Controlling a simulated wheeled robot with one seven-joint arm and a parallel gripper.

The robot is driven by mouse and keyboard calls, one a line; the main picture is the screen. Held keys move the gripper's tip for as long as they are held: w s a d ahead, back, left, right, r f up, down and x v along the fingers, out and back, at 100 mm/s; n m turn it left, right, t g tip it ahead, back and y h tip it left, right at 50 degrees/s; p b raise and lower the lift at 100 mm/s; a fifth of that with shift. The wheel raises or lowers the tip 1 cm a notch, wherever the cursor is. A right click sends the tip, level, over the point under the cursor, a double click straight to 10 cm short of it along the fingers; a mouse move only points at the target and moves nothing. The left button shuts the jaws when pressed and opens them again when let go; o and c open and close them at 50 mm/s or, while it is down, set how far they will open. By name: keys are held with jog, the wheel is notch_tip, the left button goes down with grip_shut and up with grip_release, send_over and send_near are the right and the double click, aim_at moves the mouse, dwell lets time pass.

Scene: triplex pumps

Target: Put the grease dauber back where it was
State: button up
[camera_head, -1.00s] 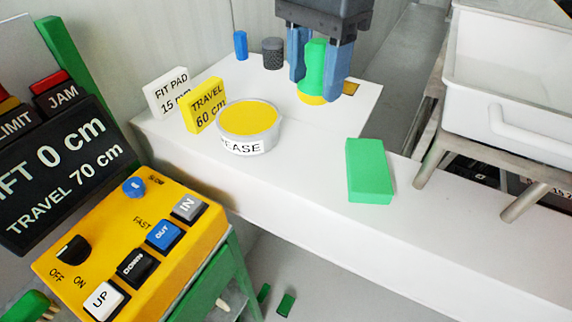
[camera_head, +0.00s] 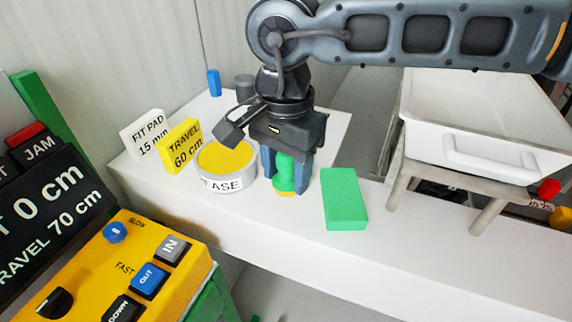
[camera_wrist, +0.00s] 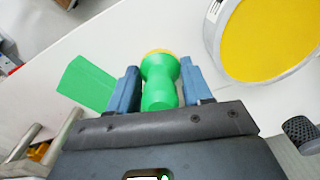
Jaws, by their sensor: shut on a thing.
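The grease dauber (camera_head: 284,177) is green with a yellow lower end. My gripper (camera_head: 286,180) is shut on it, with a blue finger on each side, and holds it upright. In the head view it is between the grease tin and the green block; I cannot tell whether its yellow end touches the white top. In the wrist view the dauber (camera_wrist: 160,82) sits between the fingers, its yellow tip just showing at the far end. The grease tin (camera_head: 226,173) is round, full of yellow grease, and stands close left of the dauber, apart from it.
A green block (camera_head: 344,199) lies just right of my gripper. Signs reading FIT PAD (camera_head: 145,134) and TRAVEL 60 cm (camera_head: 180,146) stand at left. A blue peg (camera_head: 214,82) and a grey knurled cylinder (camera_head: 244,87) are behind. A white tray (camera_head: 477,150) stands at right.

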jog(key=shift+f+b, duration=0.2)
jog(key=shift+b, duration=0.1)
jog(key=o, duration=1)
jog(key=shift+r, duration=0.1)
notch_tip(320, 180, up, 12)
jog(key=shift+r+b, duration=0.15)
jog(key=shift+b, duration=0.7)
